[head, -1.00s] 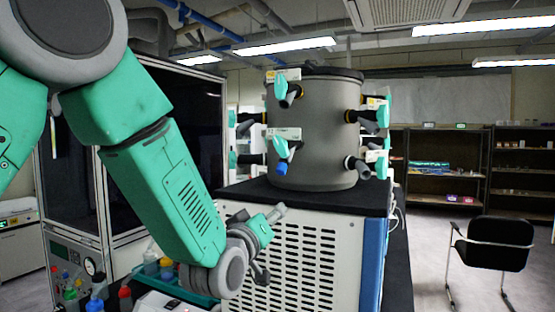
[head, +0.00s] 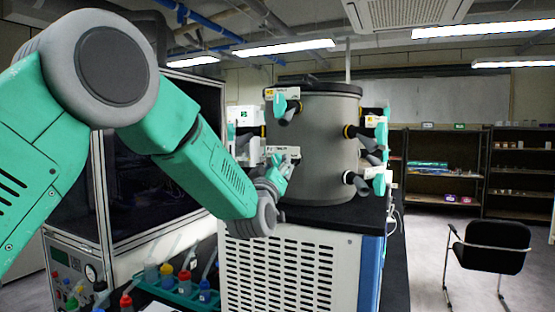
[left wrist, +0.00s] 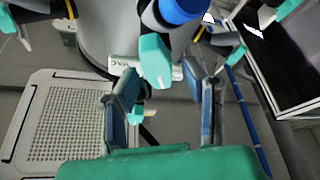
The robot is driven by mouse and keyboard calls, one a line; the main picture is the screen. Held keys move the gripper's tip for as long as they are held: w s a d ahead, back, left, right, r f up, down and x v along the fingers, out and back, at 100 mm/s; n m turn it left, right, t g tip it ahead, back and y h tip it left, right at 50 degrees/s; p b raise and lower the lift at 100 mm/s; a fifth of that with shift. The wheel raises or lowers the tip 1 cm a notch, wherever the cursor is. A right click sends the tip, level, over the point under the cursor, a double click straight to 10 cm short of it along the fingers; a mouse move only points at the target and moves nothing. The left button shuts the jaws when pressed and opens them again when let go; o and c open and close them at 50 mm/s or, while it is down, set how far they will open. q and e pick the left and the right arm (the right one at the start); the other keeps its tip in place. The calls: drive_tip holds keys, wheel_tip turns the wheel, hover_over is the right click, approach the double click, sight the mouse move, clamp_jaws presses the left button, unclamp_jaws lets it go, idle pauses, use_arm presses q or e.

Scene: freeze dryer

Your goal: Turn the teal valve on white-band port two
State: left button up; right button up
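The grey drum (head: 318,140) of the freeze dryer carries several black ports with teal valves. My left gripper (head: 280,170) is at the lower front port, just below its white label (head: 283,151), and hides most of that port. In the left wrist view my left gripper (left wrist: 162,76) is open, with one blue-padded finger on each side of a teal valve (left wrist: 155,60). The valve lies between or just beyond the fingertips; contact cannot be told. A blue cap (left wrist: 180,10) shows on the port. My right gripper is not in view.
Another teal valve (head: 280,103) sits above on the drum, and more ports (head: 373,140) stick out at the right. The vented white cabinet (head: 290,270) stands below. Bottles in a teal rack (head: 182,285) stand at the lower left. A black chair (head: 495,250) is at the right.

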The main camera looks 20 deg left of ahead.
use_arm(q)
drive_tip(key=shift+w+r, duration=0.2)
drive_tip(key=shift+w, duration=0.25)
clamp_jaws()
